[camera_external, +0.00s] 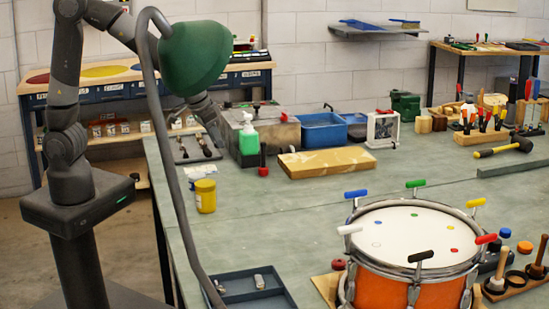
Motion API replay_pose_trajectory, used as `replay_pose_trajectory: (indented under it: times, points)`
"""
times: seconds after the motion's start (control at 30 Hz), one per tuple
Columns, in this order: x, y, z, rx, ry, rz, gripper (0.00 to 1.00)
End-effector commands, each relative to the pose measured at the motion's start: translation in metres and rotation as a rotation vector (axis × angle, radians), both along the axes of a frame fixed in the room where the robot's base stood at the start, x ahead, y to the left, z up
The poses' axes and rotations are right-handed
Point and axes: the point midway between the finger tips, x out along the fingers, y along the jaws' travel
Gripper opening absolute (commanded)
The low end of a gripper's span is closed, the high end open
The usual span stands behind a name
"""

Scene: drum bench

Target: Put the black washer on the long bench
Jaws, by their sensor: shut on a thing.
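My arm reaches up behind the green lamp shade, and its far end slopes down to my gripper (218,139) over the back left of the green-topped long bench (300,215). The gripper is small and partly lost against the things behind it. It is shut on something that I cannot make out. I cannot pick out the black washer for certain. A dark ring (516,279) lies on the wooden peg board at the front right, but I cannot tell whether it is a washer.
An orange drum (412,262) with coloured keys fills the front right. A green lamp (194,57) and its stem cross the left. A yellow jar (205,196), a green bottle (249,136), a wooden board (326,162) and a blue-grey tray (252,288) stand on the bench. The bench middle is clear.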

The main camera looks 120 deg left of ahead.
Motion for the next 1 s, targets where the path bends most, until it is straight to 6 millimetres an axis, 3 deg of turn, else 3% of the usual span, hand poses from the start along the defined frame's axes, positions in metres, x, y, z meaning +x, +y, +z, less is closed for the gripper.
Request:
replay_pose_trajectory:
  times: [0.6, 0.8, 1.0]
  points:
    - [-0.024, 0.093, -0.061, -0.002, 0.003, 0.004, 0.08]
    - [-0.026, 0.110, -0.071, -0.001, 0.001, 0.000, 0.08]
    - [-0.027, 0.112, -0.081, -0.002, 0.002, -0.002, 0.08]
